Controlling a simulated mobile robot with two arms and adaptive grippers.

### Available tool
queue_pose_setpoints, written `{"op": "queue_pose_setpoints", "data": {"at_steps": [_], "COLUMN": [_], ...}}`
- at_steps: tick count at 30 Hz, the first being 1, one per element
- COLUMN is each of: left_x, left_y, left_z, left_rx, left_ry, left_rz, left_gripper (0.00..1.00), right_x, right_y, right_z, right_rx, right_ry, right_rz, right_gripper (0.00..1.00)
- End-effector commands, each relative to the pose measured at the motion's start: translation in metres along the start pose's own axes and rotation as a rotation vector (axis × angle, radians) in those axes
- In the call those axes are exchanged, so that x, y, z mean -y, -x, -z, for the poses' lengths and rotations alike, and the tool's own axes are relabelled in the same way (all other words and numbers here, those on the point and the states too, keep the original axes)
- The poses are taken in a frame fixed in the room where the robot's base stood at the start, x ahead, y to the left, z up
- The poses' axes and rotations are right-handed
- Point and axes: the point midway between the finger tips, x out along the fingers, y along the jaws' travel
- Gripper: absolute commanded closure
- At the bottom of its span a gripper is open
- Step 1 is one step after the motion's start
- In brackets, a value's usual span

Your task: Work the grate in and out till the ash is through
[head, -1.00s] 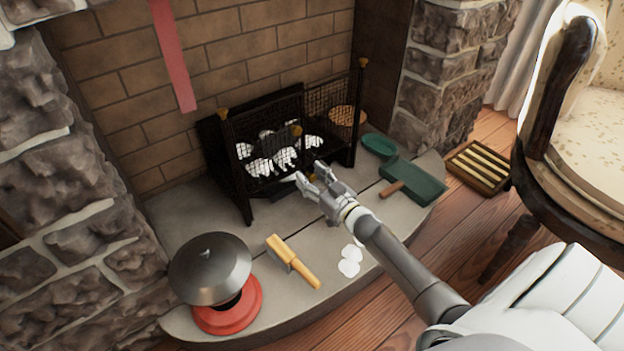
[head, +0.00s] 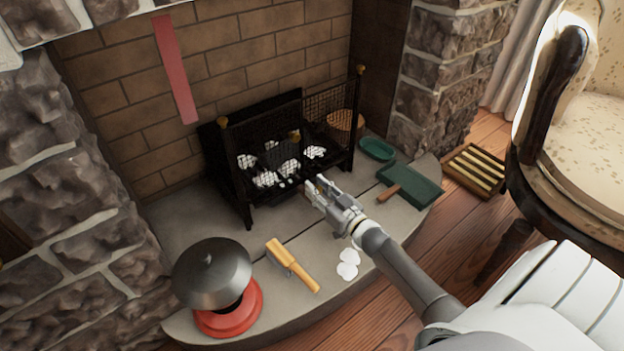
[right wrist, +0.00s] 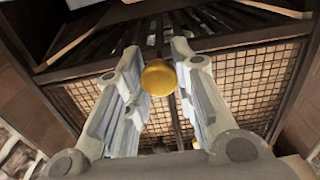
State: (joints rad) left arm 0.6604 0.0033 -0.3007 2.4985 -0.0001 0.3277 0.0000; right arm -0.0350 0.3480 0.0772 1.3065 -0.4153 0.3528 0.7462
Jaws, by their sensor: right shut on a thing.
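The black fire grate (head: 246,205) stands in the brick fireplace, with dark mesh and brass knobs on its posts. White ash lumps (head: 265,179) lie inside it, with small white bits near its front. My right gripper (head: 314,186) is at the lower front of the grate. In the right wrist view a round brass knob (right wrist: 158,78) sits between the fingers of the right gripper (right wrist: 156,58), which are closed on it. Mesh and dark bars show behind the knob. What the knob joins is hidden. My left gripper is not in view.
On the stone hearth (head: 215,232) are a metal-domed thing on a red base (head: 228,318), a wooden-handled brush (head: 292,265), white pieces (head: 347,264), a green dustpan (head: 412,184) and a green dish (head: 377,149). An armchair (head: 575,150) stands at right.

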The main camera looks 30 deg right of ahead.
Motion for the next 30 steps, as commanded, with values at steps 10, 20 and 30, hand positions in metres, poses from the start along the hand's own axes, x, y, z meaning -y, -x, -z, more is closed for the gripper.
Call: {"op": "queue_pose_setpoints", "data": {"at_steps": [10, 20, 30], "left_x": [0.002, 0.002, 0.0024], "left_y": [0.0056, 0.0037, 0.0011], "left_z": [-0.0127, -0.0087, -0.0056], "left_rx": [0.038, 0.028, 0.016], "left_ry": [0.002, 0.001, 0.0], "left_rz": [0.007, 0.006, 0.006], "left_gripper": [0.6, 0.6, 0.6], "right_x": [0.0006, 0.0004, -0.0002], "right_y": [0.0119, 0.0113, 0.0155], "right_z": [-0.0011, -0.0008, -0.0012], "right_rx": [0.001, 0.001, 0.002], "right_ry": [0.0, 0.0, 0.001], "right_rz": [0.0, 0.0, -0.002], "right_gripper": [1.0, 0.53, 0.53]}}
